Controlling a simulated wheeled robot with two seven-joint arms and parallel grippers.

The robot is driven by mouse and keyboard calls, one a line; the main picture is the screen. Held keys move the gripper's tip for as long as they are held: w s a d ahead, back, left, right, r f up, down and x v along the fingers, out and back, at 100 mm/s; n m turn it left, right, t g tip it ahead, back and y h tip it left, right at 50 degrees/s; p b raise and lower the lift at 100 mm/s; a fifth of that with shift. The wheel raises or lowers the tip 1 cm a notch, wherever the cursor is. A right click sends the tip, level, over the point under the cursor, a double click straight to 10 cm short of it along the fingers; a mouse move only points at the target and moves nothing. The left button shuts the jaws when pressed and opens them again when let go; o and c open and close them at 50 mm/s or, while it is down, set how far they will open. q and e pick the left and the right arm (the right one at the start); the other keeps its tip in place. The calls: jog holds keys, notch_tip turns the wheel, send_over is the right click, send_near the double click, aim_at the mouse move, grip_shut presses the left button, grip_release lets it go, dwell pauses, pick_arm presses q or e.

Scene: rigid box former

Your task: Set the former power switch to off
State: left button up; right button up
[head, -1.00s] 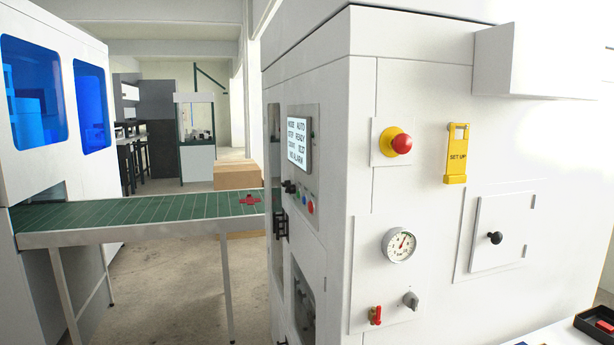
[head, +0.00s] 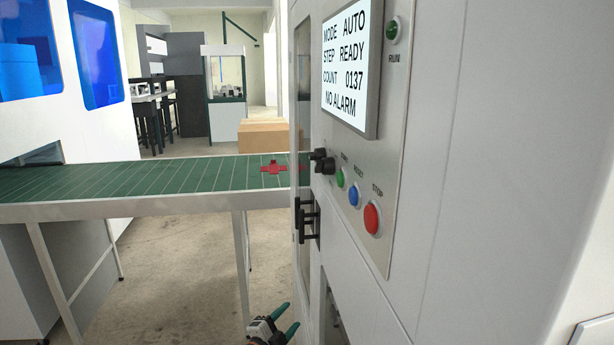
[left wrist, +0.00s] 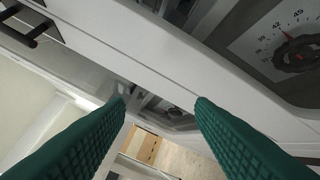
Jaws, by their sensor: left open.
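The white former's control panel (head: 398,145) fills the middle of the head view, seen at a steep angle. A black rotary switch (head: 322,161) sits at its left edge, beside green, blue and red buttons. I cannot read its label or setting, nor tell whether it is the power switch. The screen (head: 348,62) reads MODE AUTO, STEP READY, COUNT 0137, NO ALARM. My left gripper (head: 286,319) is low beside the former, below the panel, open and empty. Its green fingers (left wrist: 160,102) are spread apart in the left wrist view. My right gripper is out of view.
A black door handle (head: 308,220) sticks out below the switch. A green conveyor (head: 150,180) meets the former from the left, with a red cross-shaped piece (head: 274,168) on it. A numbered dial (left wrist: 292,50) shows in the left wrist view. Floor below the conveyor is open.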

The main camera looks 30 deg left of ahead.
pick_arm(q)
notch_tip(320, 180, up, 30)
jog(key=d+m+t+h+b, duration=0.2)
jog(key=m+h+b, duration=0.1)
jog(key=m+h, duration=1.05)
jog(key=m+g+p, duration=0.3)
jog(key=m+g, duration=0.5)
jog(key=m, duration=0.9)
send_near(309, 156)
jog(key=shift+y, duration=0.35)
jog(key=x, duration=0.9)
jog(key=shift+d+r, duration=0.2)
jog(key=shift+r, duration=0.1)
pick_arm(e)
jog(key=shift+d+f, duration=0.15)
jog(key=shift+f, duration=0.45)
